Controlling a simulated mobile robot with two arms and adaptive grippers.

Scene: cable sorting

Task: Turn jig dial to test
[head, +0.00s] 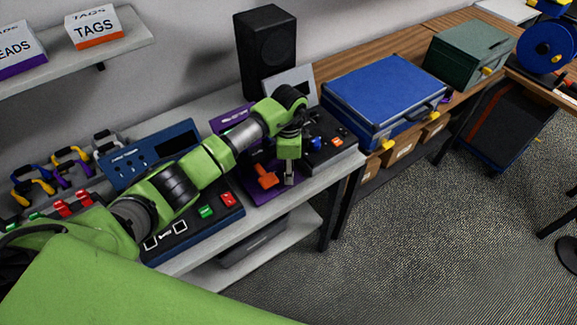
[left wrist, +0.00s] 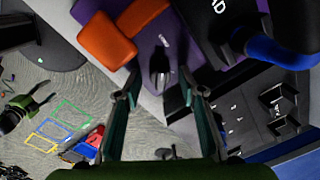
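The jig has a purple base (head: 257,188) and an orange handle (head: 267,176) on the bench, left of my left gripper (head: 290,179) in the head view. In the left wrist view, two orange pads (left wrist: 106,38) show on the purple jig plate (left wrist: 185,22). A small dark knob (left wrist: 160,66), which looks like the jig dial, stands on that plate below a small white label. My left gripper (left wrist: 160,86) is open, its fingertips on either side of the knob with visible gaps. The label is too small to read.
A dark speaker (head: 267,50) stands behind. A blue case (head: 383,93) sits further right. Open floor (head: 430,240) lies in front.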

